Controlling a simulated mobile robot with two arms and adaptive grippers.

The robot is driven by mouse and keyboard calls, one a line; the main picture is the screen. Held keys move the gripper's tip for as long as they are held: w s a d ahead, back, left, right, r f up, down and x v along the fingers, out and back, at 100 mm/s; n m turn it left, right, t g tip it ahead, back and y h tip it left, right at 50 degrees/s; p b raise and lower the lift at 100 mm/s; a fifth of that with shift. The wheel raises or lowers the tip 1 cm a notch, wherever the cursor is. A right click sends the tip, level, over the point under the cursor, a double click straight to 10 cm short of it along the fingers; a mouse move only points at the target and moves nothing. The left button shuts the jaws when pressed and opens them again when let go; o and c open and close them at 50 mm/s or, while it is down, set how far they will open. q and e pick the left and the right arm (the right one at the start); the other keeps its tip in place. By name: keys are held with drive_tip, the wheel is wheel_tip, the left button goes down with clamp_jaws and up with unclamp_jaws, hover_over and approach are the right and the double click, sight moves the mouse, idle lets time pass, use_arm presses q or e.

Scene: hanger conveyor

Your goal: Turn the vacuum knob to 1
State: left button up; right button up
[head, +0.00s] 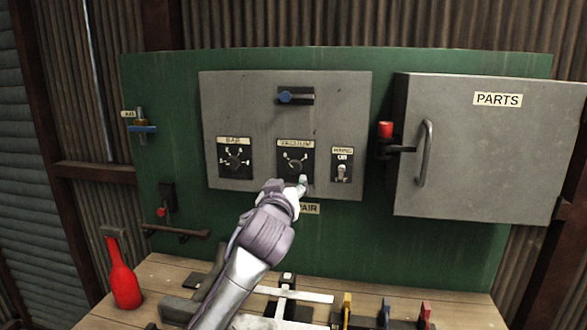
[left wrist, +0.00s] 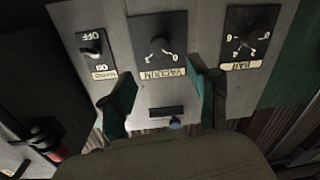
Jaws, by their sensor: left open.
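The vacuum knob (head: 295,165) is a dark knob on a black dial plate labelled VACUUM, low on the grey panel. It also shows in the left wrist view (left wrist: 160,44), where the panel appears upside down. Its pointer direction is too dark to tell. My left gripper (head: 299,184) is just below and in front of this dial. In the left wrist view its open fingers (left wrist: 163,90) stand apart with nothing between them, and the vacuum dial lies beyond them. My right gripper is in neither view.
The BAR dial (head: 235,160) is left of the vacuum dial, and a toggle switch (head: 342,173) is right of it. A blue-handled part (head: 295,96) sits above. The grey PARTS cabinet (head: 480,150) stands out at right. A red bottle (head: 123,275) and tools are on the wooden bench (head: 165,268).

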sight(294, 168)
use_arm(q)
drive_tip(key=w+p, duration=0.1)
drive_tip(key=w, duration=0.2)
drive_tip(key=w+d, duration=0.1)
drive_tip(key=w, duration=0.1)
drive_tip(key=w+p, duration=0.1)
drive_tip(key=w, duration=0.2)
drive_tip(key=shift+w+d+r+p, duration=0.1)
drive_tip(key=shift+w+d+p, duration=0.05)
drive_tip(key=shift+w+p, duration=0.15)
drive_tip(key=shift+w, duration=0.65)
drive_tip(key=c, duration=1.2)
drive_tip(key=shift+o, duration=0.2)
